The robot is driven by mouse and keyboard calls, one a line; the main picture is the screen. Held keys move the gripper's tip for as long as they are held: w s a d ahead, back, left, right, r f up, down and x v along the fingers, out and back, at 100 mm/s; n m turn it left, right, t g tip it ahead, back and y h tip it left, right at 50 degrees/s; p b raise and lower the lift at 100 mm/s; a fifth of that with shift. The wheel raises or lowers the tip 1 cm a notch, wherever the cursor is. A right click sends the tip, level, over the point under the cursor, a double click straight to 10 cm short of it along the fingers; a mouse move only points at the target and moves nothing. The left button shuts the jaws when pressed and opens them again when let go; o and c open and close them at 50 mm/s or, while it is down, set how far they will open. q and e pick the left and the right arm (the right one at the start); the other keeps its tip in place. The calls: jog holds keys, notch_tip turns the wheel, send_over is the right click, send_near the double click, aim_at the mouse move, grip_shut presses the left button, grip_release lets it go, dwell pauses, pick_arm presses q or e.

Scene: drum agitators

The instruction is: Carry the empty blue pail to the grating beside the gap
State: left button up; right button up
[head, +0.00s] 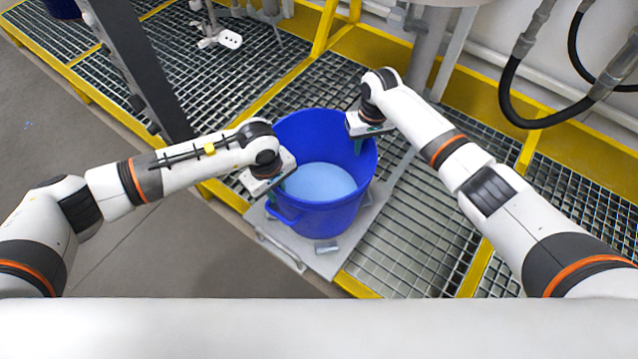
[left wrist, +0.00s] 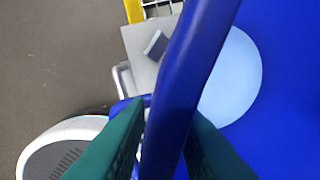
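The blue pail (head: 325,212) stands upright at the centre of the head view, over a grey plate (head: 375,215). A pale blue round surface shows inside it; I cannot tell whether it is the bottom or contents. My left gripper (head: 278,188) is at the pail's left rim. In the left wrist view, the green fingers of that gripper (left wrist: 168,118) lie on either side of the pail's rim (left wrist: 190,70), close against it. My right gripper (head: 362,138) is at the far right rim, with a green finger inside; its grip on the wall is hidden.
Steel grating (head: 425,235) with yellow edging lies right of the pail, and more grating (head: 215,85) lies behind left. A dark post (head: 135,65) and a metal agitator (head: 215,35) stand back left. Black hoses (head: 510,95) hang at right. Grey floor (head: 150,255) is clear in front left.

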pick_arm(q)
grip_shut()
pick_arm(e)
grip_shut()
jog(key=shift+d, duration=0.1)
dwell(0.8)
pick_arm(q)
jog(key=shift+w+r, duration=0.1)
jog(key=shift+r, duration=0.2)
pick_arm(e)
jog(key=shift+w+r, duration=0.2)
jog(key=shift+r, duration=0.05)
